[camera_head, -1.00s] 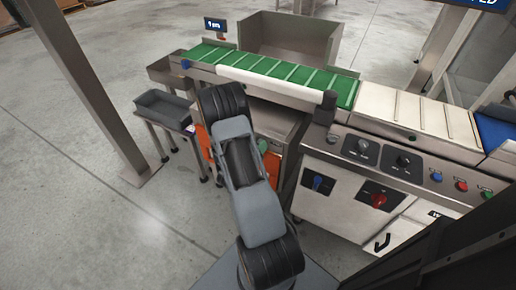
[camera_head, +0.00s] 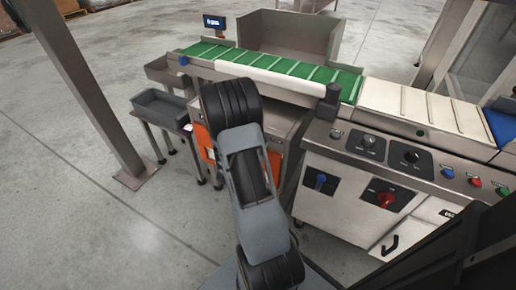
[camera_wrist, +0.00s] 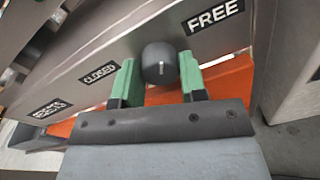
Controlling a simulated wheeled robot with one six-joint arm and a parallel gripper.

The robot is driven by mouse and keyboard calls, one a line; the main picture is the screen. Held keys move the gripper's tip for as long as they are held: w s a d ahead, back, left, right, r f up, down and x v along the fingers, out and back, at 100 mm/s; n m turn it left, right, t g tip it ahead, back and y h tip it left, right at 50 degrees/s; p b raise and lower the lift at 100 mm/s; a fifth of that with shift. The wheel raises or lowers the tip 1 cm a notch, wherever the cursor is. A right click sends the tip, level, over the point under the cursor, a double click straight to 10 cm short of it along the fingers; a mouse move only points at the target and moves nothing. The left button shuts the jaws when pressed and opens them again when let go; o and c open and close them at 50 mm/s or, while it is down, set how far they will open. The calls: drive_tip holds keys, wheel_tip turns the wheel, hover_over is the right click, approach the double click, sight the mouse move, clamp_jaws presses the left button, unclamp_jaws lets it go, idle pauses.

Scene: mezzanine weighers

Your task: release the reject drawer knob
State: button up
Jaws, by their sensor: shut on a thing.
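The dark round reject drawer knob (camera_wrist: 160,64), with a pale line on its face, shows in the wrist view on a grey metal front (camera_wrist: 110,55). My gripper (camera_wrist: 158,75) has its two green fingers on either side of the knob and is shut on it. The front carries the labels "FREE" (camera_wrist: 214,17) to the right of the knob and "CLOSED" (camera_wrist: 98,74) and "REJECTS" (camera_wrist: 47,109) to its left. An orange part (camera_wrist: 229,82) shows below the front. In the head view my arm hides the gripper and knob.
A green belt conveyor (camera_head: 262,67) runs above the cabinet. A control panel with a blue switch (camera_head: 320,181) and a red switch (camera_head: 386,199) stands to the right. A grey tray (camera_head: 160,104) on legs and a steel post (camera_head: 85,95) are at the left.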

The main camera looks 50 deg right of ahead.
drive_tip(key=shift+f+m+b, duration=0.15)
drive_tip(key=shift+m+b, duration=0.85)
drive_tip(key=shift+m, duration=0.5)
drive_tip(key=o, duration=0.6)
drive_tip(key=shift+o, duration=0.2)
drive_tip(key=shift+a, duration=0.15)
drive_tip(key=p+v, duration=0.8)
drive_tip(key=v, duration=0.5)
drive_tip(key=shift+s+a+r+p, duration=0.2)
drive_tip(key=shift+s+a+p, duration=0.05)
drive_tip(key=shift+p, duration=0.05)
